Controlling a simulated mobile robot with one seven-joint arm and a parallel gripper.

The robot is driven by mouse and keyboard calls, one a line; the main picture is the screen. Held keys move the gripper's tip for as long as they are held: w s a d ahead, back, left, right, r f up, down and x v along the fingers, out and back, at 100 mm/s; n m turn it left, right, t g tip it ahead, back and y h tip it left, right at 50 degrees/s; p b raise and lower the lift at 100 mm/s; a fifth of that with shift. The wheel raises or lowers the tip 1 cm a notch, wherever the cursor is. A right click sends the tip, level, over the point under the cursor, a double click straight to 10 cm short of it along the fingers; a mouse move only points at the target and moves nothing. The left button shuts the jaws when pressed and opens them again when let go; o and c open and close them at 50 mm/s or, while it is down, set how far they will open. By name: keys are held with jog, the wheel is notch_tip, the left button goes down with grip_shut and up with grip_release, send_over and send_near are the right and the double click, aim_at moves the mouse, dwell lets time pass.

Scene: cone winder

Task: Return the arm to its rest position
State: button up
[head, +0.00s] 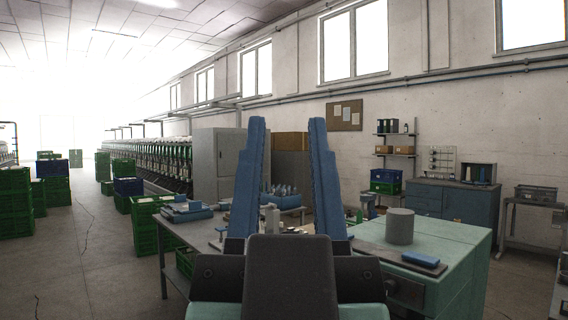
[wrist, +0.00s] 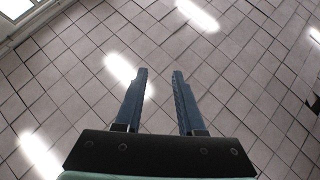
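My gripper (head: 287,125) stands upright in the middle of the head view, with its two long blue fingers pointing up and spread apart. Nothing is between the fingers. In the wrist view my gripper (wrist: 161,73) is also open and empty, and the fingers point toward a tiled ceiling (wrist: 230,60) with bright lamps. The gripper's dark palm hides part of the table behind it in the head view.
A work table (head: 172,232) with blue trays stands behind my gripper. A green cabinet (head: 450,250) with a grey cylinder (head: 400,226) is at right. Green crates (head: 14,205) are stacked at left beside clear floor. A winding machine (head: 150,160) runs along the back.

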jog(key=shift+s+a+r+t, duration=0.1)
jog(key=shift+s+r+t, duration=0.2)
jog(key=shift+s+r, duration=0.2)
